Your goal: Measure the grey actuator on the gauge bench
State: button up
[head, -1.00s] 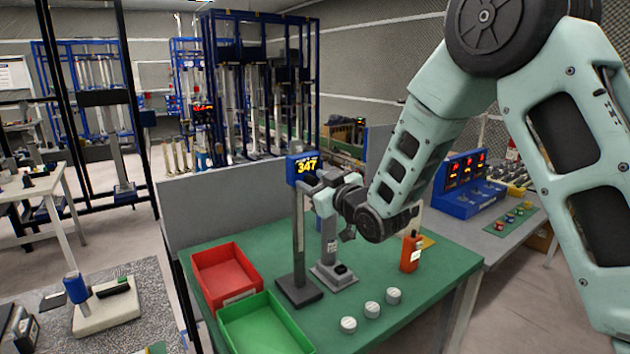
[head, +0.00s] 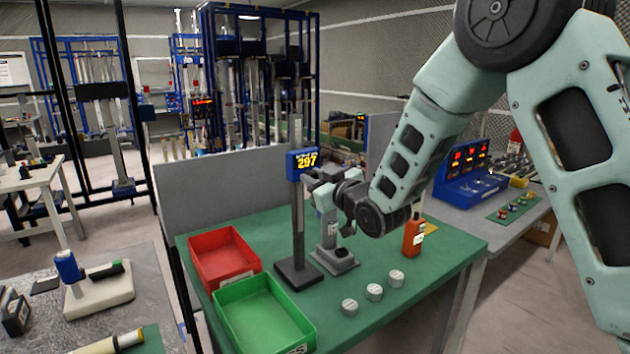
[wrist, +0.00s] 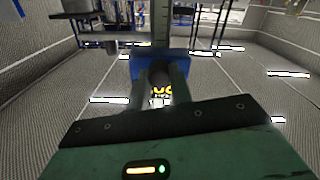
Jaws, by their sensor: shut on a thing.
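The grey actuator (head: 329,236) stands upright on its square foot on the green bench top, with a small white label on its body. My gripper (head: 318,180) is just above it and hides its top, so I cannot tell whether anything touches it. The height gauge has a grey column (head: 298,222), a dark base (head: 298,274) and a blue sliding head (head: 291,163) reading 297. My gripper is shut on the sliding head, seen from behind in the wrist view (wrist: 138,66); the fingers cover much of the grip.
A red tray (head: 205,232) and a green tray (head: 262,287) lie at the bench's left. Several grey discs (head: 374,292) sit at the front, and an orange bottle (head: 413,238) to the right. A grey partition (head: 225,185) stands behind.

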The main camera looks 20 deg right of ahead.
notch_tip(320, 180, down, 2)
jog(key=shift+f+b, duration=0.1)
jog(key=shift+b, duration=0.55)
jog(key=o, duration=0.8)
jog(key=shift+s, duration=0.1)
jog(key=b+v, duration=1.3)
jog(key=v, duration=0.4)
jog(key=shift+s, duration=0.1)
